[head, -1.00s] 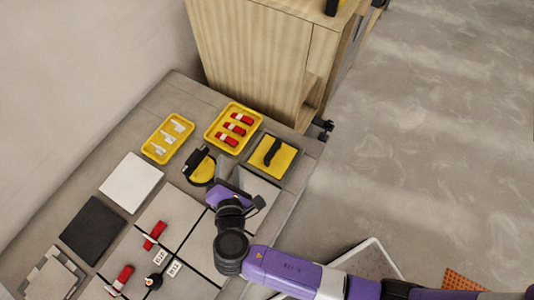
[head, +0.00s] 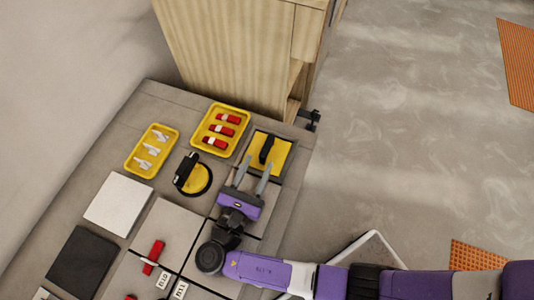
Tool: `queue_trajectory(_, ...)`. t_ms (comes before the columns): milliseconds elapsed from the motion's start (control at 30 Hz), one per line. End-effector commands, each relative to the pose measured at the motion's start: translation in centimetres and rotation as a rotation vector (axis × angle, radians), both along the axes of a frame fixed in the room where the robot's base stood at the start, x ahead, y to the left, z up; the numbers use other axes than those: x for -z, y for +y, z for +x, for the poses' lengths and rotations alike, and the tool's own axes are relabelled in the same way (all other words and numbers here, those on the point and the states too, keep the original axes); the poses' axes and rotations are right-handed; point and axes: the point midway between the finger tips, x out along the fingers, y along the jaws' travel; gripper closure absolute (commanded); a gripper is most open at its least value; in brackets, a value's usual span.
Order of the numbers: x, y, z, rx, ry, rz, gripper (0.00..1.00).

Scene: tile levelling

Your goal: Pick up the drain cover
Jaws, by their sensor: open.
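A yellow square plate (head: 281,154) with an upright black handle (head: 266,149) lies in a dark grey square frame at the far right of the work surface. It looks like the drain cover, but I cannot tell for certain. My gripper (head: 254,174) is open and empty. Its two grey fingers point up the picture, toward the near edge of the yellow plate. The fingertips appear near the frame's lower left; I cannot tell their height above it. The handle is not between the fingers.
A round yellow tool (head: 195,180) with a black handle lies left of my gripper. A yellow tray with red pieces (head: 243,113) and one with white pieces (head: 132,164) stand behind. A wooden cabinet (head: 225,50) rises at the back. Tiles (head: 118,203) lie at left.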

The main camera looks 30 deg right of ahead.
Motion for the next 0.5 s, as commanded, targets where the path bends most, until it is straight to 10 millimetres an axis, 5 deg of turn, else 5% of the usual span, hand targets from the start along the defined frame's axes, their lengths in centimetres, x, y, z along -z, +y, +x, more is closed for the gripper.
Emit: queue_trajectory(500,0.6,-4.2,2.9,0.003,-0.001,0.002,0.56)
